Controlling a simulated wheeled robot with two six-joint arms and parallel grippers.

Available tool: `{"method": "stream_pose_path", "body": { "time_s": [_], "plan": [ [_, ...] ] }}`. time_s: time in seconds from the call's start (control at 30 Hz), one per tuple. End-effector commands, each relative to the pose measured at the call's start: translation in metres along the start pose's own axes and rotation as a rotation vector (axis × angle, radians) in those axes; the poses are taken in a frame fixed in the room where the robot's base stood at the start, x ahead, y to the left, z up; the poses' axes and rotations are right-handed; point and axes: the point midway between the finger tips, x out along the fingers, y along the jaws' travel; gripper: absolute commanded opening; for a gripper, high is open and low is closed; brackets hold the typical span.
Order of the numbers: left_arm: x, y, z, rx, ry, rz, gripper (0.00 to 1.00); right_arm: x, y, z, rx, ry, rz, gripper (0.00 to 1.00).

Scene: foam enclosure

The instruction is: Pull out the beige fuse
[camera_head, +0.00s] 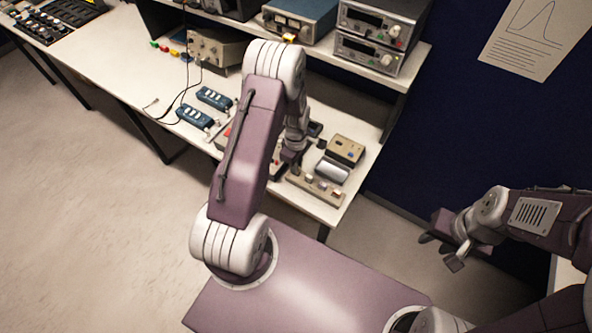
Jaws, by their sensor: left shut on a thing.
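A long beige fuse block (318,191) lies near the front right end of the white workbench, with small pieces standing in it. My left gripper (293,166) points down at the block's left end and is shut on the beige fuse, which its fingers mostly hide. I cannot tell whether the fuse is still seated in the block. My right gripper (442,244) is open and empty, off the bench at the right.
A tan meter box (345,150) and a grey roll-like object (332,172) stand just behind the block. Two blue power strips (195,117) lie left of my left arm. Instruments (370,52) fill the shelf behind. Floor at left is clear.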

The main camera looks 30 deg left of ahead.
Motion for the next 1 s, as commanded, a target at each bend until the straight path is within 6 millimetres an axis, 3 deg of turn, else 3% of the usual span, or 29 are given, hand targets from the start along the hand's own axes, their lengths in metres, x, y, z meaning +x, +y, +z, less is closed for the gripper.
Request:
{"method": "stream_pose_path", "body": {
  "time_s": [1.0],
  "plan": [
    [-0.040, 0.000, 0.000, 0.000, 0.000, 0.000, 0.00, -0.032, -0.001, -0.003, 0.000, 0.000, 0.000, 0.36]
  ]
}}
